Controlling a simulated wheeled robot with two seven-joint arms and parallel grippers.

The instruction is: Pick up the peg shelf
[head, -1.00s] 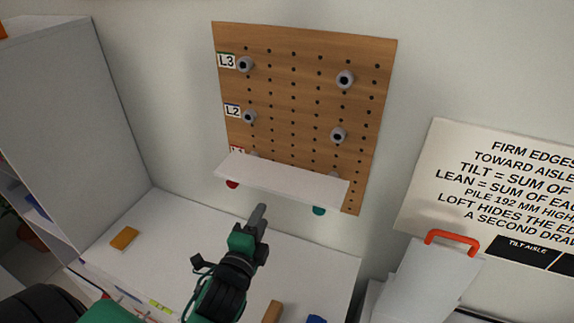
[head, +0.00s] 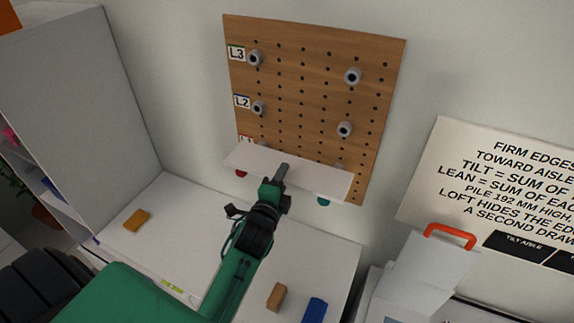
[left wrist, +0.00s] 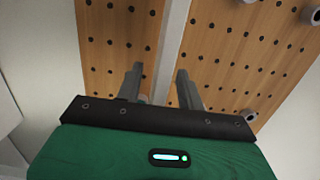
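The peg shelf (head: 318,178) is a white board at row L1, low on the wooden pegboard (head: 300,85). A red and a teal knob show below its ends. My left gripper (head: 284,170) overlaps the front of the shelf near its middle and hides part of it. In the left wrist view, my left gripper (left wrist: 159,69) is open. The shelf shows there as a narrow white strip (left wrist: 171,40) between the two fingers, with gaps on both sides. How deep the fingers reach around it cannot be told. My right gripper is not in view.
Grey pegs stick out at rows L3 (head: 352,76) and L2 (head: 344,129). An orange block (head: 137,220), a tan block (head: 277,297) and a blue block (head: 315,311) lie on the white surface below. A white bin with a red handle (head: 450,236) stands at right.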

